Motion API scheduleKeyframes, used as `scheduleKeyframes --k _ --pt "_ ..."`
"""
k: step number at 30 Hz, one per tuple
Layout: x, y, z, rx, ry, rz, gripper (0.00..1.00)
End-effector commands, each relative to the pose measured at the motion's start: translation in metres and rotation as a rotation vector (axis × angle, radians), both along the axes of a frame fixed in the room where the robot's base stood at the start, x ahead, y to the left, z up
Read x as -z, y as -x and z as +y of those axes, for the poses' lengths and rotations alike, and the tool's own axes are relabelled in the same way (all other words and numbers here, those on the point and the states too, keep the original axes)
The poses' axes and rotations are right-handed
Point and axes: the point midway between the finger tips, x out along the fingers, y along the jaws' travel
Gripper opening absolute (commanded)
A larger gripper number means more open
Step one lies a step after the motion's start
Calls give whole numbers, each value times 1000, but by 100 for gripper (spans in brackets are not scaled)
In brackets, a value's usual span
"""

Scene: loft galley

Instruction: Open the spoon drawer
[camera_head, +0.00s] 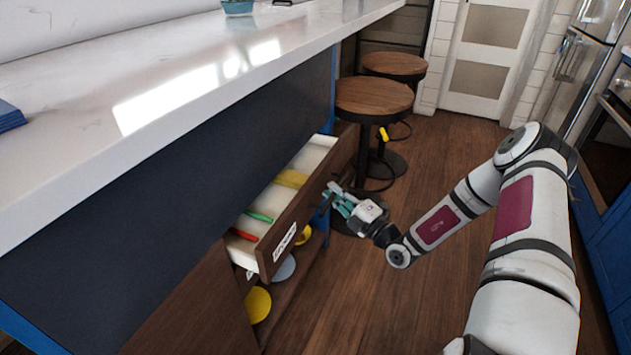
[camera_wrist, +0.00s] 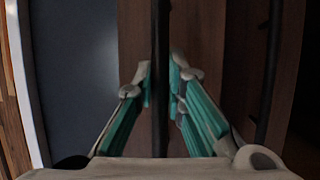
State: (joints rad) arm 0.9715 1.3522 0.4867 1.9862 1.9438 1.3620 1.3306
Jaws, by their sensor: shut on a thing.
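The drawer (camera_head: 312,201) stands pulled out from the dark cabinet under the counter. It has a brown wooden front with a white label (camera_head: 284,242), whose text is too small to read. Inside its pale interior lie a green utensil (camera_head: 258,215), a red one (camera_head: 243,235) and a yellow item (camera_head: 291,178). My gripper (camera_head: 335,195) is at the drawer front. In the wrist view its teal-padded fingers (camera_wrist: 162,85) are shut around a dark bar handle (camera_wrist: 160,35), which stands before the brown front (camera_wrist: 134,40).
Below the drawer, an open shelf (camera_head: 283,297) holds yellow and grey round items. Two stools, a nearer one (camera_head: 373,96) and a farther one (camera_head: 394,64), stand beyond the drawer. Wooden floor (camera_head: 440,170) is clear on the right, toward the oven and fridge.

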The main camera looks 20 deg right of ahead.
Motion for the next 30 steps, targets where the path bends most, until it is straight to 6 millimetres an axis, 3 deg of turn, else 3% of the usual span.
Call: scheduleKeyframes --k 1,18,30 --pt "-2 12 -13 7 1 3 0" --pt "0 124 -124 4 2 3 0" --pt "1 178 -178 2 3 2 0"
